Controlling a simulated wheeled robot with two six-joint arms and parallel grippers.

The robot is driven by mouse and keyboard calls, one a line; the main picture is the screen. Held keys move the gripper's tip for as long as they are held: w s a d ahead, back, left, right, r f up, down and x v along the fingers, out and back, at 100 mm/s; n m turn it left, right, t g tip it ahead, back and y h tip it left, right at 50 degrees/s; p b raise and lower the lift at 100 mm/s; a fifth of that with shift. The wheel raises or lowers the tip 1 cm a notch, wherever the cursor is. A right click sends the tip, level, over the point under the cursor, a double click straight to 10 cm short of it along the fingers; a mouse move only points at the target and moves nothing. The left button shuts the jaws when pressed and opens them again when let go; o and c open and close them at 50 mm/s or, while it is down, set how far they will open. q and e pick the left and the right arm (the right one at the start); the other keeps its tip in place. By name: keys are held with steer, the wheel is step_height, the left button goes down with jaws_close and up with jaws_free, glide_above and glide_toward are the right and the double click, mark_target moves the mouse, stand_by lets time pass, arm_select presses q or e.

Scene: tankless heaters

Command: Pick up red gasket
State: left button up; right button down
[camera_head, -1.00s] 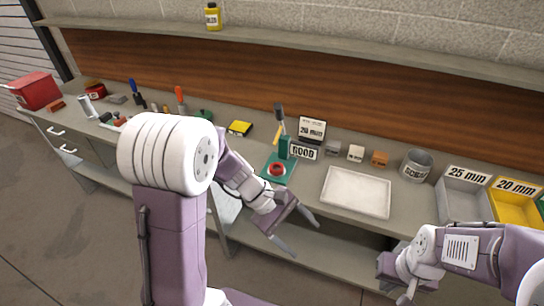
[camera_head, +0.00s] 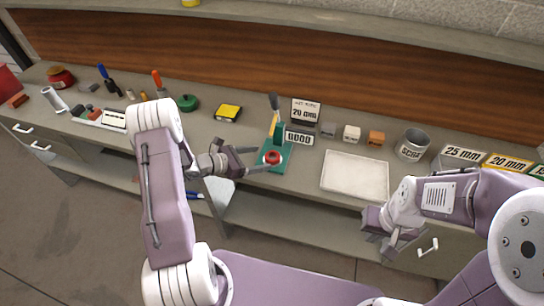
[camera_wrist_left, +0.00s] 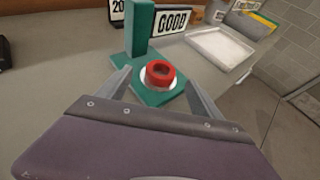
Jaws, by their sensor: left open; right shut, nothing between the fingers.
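The red gasket (camera_head: 273,157) is a small red ring lying on the base of the green press stand (camera_head: 287,160) on the bench. In the left wrist view the red gasket (camera_wrist_left: 160,74) sits on a pale round seat on the green base (camera_wrist_left: 150,97). My left gripper (camera_head: 258,160) is open and empty, just to the left of the gasket. In the left wrist view its fingers (camera_wrist_left: 160,88) stand apart, one on each side of the gasket, which lies just beyond them. My right gripper (camera_head: 384,242) is shut and empty, low in front of the bench at the right.
A white tray (camera_head: 355,176) lies right of the stand. A GOOD sign (camera_head: 300,138) and a 20 mm sign (camera_head: 306,112) stand behind it. Small blocks (camera_head: 352,133) and a SCRAP can (camera_head: 412,145) are further right. A yellow box (camera_head: 228,112) lies to the left.

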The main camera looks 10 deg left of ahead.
mark_target(271, 156)
arm_select(q)
steer(key=x, duration=0.4)
steer(key=shift+d+p, duration=0.3)
steer(key=shift+p, duration=0.1)
steer(key=shift+w+f, duration=0.2)
steer(key=shift+w, duration=0.15)
steer(key=shift+s, duration=0.1)
steer(key=shift+s+r, duration=0.1)
steer(key=c, duration=1.5)
steer(key=shift+o, duration=0.2)
steer(key=shift+r, duration=0.1)
steer(key=r, duration=0.2)
steer(key=d+r, duration=0.1)
steer(key=r, duration=0.1)
steer(key=shift+r+b, duration=0.15)
steer(key=shift+b, duration=0.2)
steer(key=s+d+r+b, duration=0.1)
steer(key=d+r, duration=0.5)
steer(key=d, duration=0.4)
steer(key=shift+s+d+r, duration=0.15)
steer(key=shift+d+r, duration=0.1)
steer(key=shift+d, duration=0.1)
